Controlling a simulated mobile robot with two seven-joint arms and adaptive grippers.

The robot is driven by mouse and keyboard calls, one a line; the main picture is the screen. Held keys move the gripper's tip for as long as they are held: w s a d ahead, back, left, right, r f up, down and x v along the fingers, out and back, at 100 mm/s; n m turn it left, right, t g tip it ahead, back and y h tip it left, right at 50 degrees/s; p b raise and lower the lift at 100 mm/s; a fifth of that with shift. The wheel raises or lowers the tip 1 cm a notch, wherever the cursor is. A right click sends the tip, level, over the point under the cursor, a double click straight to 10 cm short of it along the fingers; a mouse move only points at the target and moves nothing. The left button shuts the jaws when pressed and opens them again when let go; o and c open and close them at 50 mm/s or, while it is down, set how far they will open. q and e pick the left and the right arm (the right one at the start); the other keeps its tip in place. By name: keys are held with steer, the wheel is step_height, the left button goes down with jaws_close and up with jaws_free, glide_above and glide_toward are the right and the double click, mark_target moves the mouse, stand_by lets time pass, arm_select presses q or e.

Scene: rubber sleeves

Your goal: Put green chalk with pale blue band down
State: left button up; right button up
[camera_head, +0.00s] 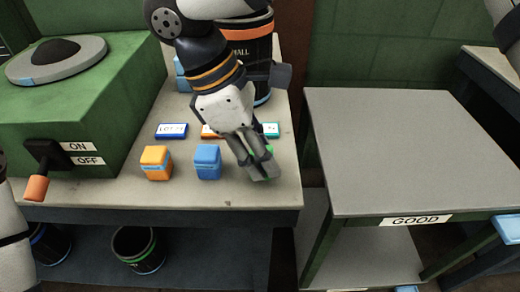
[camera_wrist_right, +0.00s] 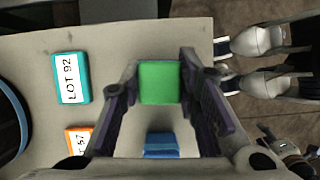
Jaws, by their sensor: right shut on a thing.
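My right gripper (camera_head: 262,168) is shut on the green chalk (camera_wrist_right: 160,83), over the front right part of the grey bench (camera_head: 230,195). In the right wrist view the chalk is a plain green block between the two fingertips; its pale blue band is not visible there. In the head view only a sliver of green (camera_head: 269,149) shows behind the fingers. I cannot tell whether the chalk touches the bench. A teal card (camera_head: 271,129) lies just behind the gripper and reads LOT 92 in the wrist view (camera_wrist_right: 69,78). My left gripper is out of view.
A blue block (camera_head: 207,162) and an orange block with a blue band (camera_head: 155,163) stand left of the gripper. Blue (camera_head: 171,130) and orange (camera_head: 209,132) cards lie behind them. A black bin (camera_head: 255,50) stands at the back. The table marked GOOD (camera_head: 400,150) is bare.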

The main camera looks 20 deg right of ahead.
steer(key=shift+f, duration=0.25)
steer(key=shift+c, duration=0.3)
steer(key=o, duration=1.1)
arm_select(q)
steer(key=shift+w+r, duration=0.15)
arm_select(e)
steer(key=shift+a+f, duration=0.1)
steer(key=shift+f, duration=0.15)
steer(key=shift+w+a+r+b, duration=0.15)
steer(key=shift+r+b, duration=0.15)
steer(key=shift+b, duration=0.05)
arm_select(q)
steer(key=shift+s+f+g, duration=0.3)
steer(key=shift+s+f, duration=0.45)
arm_select(e)
steer(key=v, duration=1.1)
steer(key=shift+w+r, duration=0.25)
steer(key=shift+w, duration=0.1)
